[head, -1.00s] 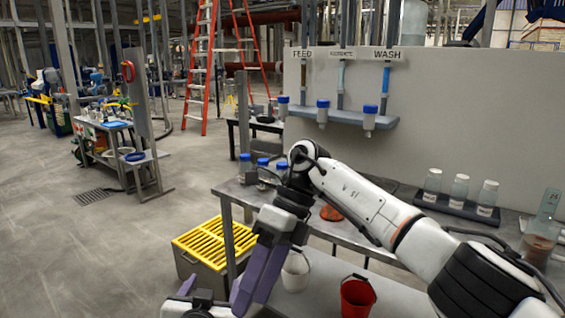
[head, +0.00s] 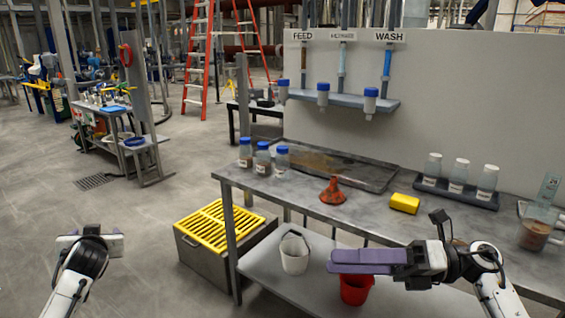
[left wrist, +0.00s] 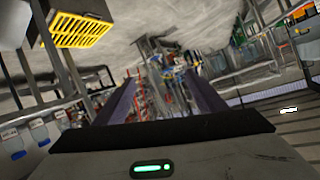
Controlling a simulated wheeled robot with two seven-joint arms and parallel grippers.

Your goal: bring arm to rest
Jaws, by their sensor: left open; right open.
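My right gripper (head: 368,262) is in front of the bench's front edge at the lower right of the head view, pointing left, above the red bucket (head: 355,290). Its purple fingers overlap from this angle, and nothing shows between them. My left arm comes in at the lower left of the head view, with its wrist over the floor; its fingers are hidden there. In the left wrist view my left gripper (left wrist: 163,95) shows two purple fingers spread apart with nothing held between them.
A white bucket (head: 294,255) stands on the lower shelf. A yellow-grated box (head: 217,228) is left of the bench.

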